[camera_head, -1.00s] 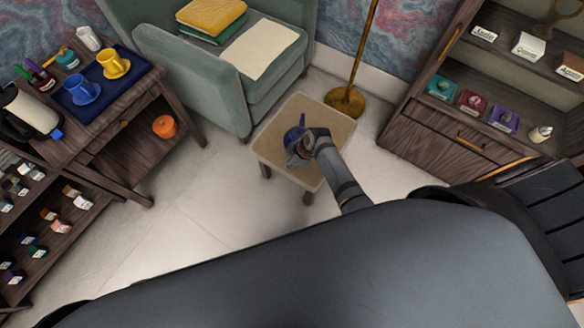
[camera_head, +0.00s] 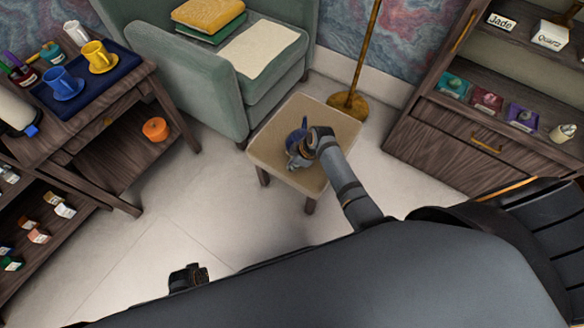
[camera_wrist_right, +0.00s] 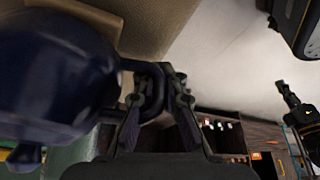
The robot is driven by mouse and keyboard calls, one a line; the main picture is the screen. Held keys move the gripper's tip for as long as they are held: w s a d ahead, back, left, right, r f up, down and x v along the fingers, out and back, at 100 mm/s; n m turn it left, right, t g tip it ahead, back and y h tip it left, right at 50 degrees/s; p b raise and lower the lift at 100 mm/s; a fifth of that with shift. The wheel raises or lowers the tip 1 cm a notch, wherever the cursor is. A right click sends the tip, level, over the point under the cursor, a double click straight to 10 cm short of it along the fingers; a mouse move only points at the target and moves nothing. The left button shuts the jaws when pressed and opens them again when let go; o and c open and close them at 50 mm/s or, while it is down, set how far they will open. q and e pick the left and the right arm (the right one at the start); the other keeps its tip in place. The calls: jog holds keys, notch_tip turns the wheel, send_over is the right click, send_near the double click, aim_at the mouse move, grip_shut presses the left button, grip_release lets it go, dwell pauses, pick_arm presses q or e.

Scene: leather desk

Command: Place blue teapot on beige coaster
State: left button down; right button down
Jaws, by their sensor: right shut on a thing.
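The blue teapot (camera_head: 297,137) is at the small beige-topped table (camera_head: 277,118), partly hidden by my right gripper (camera_head: 303,155). In the right wrist view the teapot (camera_wrist_right: 50,75) is large and dark blue at the left. There my right gripper (camera_wrist_right: 155,95) is shut on its handle. I cannot tell whether the teapot touches the tabletop. I cannot make out a separate beige coaster. A dark part at the bottom left of the head view looks like my left gripper (camera_head: 190,278); its fingers are not clear.
A green armchair (camera_head: 200,80) with books and a sheet stands behind the table. A wooden cabinet (camera_head: 440,140) is right. A cart with a blue tray (camera_head: 120,70) and cups is left. The floor between is clear.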

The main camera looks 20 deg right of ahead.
pick_arm(q)
jog(key=shift+w+r, duration=0.15)
jog(key=shift+d, duration=0.1)
pick_arm(e)
jog(key=shift+f, duration=0.15)
pick_arm(q)
jog(key=shift+r, duration=0.1)
pick_arm(e)
jog(key=c, duration=1.4)
grip_release()
